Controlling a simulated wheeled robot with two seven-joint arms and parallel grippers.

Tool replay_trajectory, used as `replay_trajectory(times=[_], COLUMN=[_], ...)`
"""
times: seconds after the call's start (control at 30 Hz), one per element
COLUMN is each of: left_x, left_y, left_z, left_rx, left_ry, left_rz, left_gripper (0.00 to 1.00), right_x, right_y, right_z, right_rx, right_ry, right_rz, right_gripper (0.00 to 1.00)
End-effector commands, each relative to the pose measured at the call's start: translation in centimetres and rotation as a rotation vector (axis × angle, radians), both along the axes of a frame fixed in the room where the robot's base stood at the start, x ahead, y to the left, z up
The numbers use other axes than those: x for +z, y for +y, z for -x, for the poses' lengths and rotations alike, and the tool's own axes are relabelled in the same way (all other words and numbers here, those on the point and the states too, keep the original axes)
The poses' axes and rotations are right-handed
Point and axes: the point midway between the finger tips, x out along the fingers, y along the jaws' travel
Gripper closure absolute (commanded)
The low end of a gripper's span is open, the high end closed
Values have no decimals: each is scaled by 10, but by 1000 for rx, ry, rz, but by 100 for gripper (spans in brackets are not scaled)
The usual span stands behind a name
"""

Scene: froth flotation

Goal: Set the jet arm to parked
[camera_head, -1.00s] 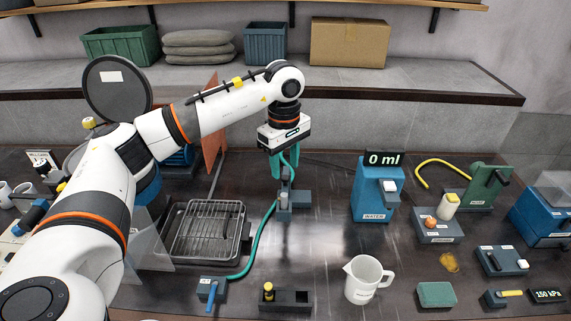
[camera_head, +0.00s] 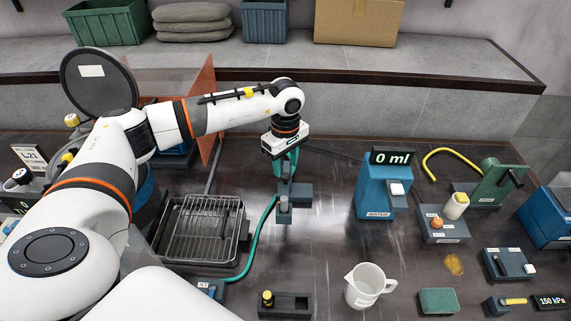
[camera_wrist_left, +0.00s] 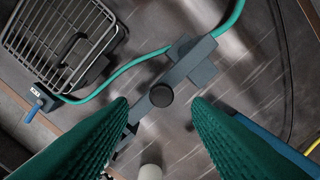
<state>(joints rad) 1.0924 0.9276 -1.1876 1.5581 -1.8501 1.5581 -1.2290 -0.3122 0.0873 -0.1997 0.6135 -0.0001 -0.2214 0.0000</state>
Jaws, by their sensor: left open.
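The jet arm (camera_head: 284,203) is a dark grey fixture with a bar and short upright posts, standing mid-table with a teal hose (camera_head: 255,242) running to it. In the left wrist view its grey bar (camera_wrist_left: 188,65) runs diagonally, with a dark round knob (camera_wrist_left: 161,95) on it. My left gripper (camera_head: 288,168) points down over the jet arm with green ribbed fingers open. In the left wrist view the open fingertips (camera_wrist_left: 160,106) lie on either side of the knob in the picture; I see no contact. Its fingers partly hide the fixture in the head view. My right gripper is not in view.
A tray with a wire rack (camera_head: 202,232) stands left of the jet arm. The blue jet valve (camera_head: 211,288) is partly covered by a white part of mine. A blue water dispenser (camera_head: 372,190) and a white jug (camera_head: 366,287) stand to the right. A dark holder (camera_head: 286,305) is in front.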

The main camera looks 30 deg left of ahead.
Motion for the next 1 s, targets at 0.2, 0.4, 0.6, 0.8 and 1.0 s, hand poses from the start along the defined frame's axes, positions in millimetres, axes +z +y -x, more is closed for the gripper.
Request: replay_trajectory(times=[0.2,0.4,0.6,0.8,1.0], left_x=[-28,-38,-38,-38,-38], left_y=[0,0,0,0,0], left_z=[0,0,0,0,0], left_rx=[1,1,1,1,1], left_ry=[2,-1,-1,-1,-1], left_rz=[1,1,0,0,0], left_gripper=[55,55,55,86,100], right_x=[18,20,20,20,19], right_y=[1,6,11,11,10], right_z=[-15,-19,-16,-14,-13], right_rx=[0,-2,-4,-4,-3], right_ry=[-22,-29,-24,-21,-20], right_rz=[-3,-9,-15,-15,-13], right_gripper=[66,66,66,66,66])
